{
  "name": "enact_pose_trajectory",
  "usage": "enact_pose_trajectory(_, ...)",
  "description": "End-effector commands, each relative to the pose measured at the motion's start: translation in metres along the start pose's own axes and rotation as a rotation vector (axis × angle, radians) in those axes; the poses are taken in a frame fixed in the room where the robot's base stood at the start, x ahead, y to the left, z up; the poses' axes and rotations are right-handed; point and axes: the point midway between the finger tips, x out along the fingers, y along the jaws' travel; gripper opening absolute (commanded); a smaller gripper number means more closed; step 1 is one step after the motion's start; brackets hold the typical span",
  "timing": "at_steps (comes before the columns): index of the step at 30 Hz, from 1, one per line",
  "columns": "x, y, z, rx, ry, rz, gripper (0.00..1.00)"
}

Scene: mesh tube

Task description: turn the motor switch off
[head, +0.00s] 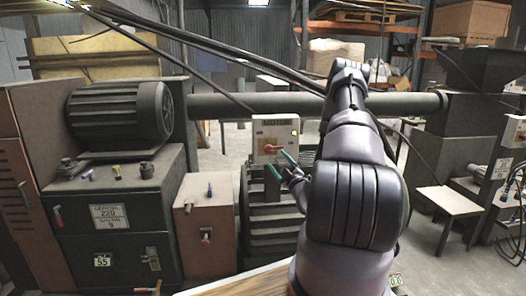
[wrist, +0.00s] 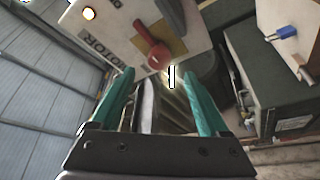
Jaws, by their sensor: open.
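The motor switch is a red lever with a round knob (wrist: 158,56) on a pale panel marked MOTOR (wrist: 96,38) in the wrist view. In the head view the panel (head: 264,128) is a light box at the centre, and the red lever (head: 269,149) shows low on it. My gripper (wrist: 158,73) has two teal fingers spread apart with nothing between them. The red knob lies just beyond the fingertips, between their lines; I cannot tell if either finger touches it. In the head view my gripper (head: 272,153) is at the lever, partly hiding the panel's lower part.
A small lamp (wrist: 89,13) glows on the panel. A large motor (head: 120,115) sits on a dark cabinet (head: 110,215) at left. A brown box (head: 205,225) with a blue-topped control stands left of my arm. A long pipe (head: 225,106) runs behind the panel.

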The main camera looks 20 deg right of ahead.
Motion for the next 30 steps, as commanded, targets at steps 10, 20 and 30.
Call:
enact_pose_trajectory(10, 0.066, 0.0, -0.003, -0.005, 0.008, 0.0, 0.79)
enact_pose_trajectory(20, 0.093, 0.0, -0.002, -0.002, 0.005, -0.001, 0.79)
enact_pose_trajectory(30, 0.094, 0.0, -0.002, -0.002, 0.005, -0.001, 0.41)
